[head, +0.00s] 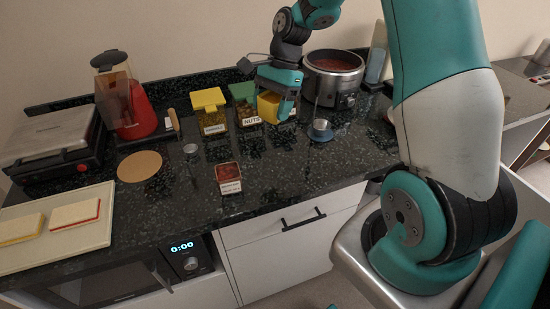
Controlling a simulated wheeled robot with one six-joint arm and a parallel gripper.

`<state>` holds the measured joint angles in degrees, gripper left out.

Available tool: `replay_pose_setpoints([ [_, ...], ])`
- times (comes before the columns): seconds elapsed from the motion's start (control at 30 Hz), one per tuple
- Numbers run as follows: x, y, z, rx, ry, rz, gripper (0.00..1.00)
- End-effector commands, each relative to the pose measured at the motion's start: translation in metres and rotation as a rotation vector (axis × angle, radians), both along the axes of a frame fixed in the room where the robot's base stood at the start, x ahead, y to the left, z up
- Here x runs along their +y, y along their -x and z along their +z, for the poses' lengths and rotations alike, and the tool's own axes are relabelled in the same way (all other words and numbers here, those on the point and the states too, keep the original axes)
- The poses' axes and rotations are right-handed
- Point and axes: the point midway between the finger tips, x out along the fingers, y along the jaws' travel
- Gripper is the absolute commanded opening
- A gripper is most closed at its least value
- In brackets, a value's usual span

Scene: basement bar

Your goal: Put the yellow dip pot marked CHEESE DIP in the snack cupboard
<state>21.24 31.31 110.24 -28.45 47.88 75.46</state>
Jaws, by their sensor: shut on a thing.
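I cannot tell whether the pot touches the counter. No cupboard marked for snacks can be made out in this view.
Left of my gripper stand a yellow-lidded jar (211,112) and a green-lidded jar marked NUTS (246,105). A slow cooker (333,80) stands behind to the right. A small red labelled pot (229,176) sits near the front edge. White cabinet fronts (290,252) are below.

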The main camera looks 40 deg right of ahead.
Motion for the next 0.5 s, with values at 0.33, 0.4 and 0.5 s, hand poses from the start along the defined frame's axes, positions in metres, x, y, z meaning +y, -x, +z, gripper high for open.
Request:
replay_pose_setpoints([
  [0.33,-0.020,0.011,0.034,0.005,-0.001,-0.503,0.36],
  [0.4,-0.020,0.012,0.020,0.009,-0.001,-0.512,0.36],
  [0.5,-0.020,0.012,-0.007,0.011,-0.002,-0.510,0.36],
])
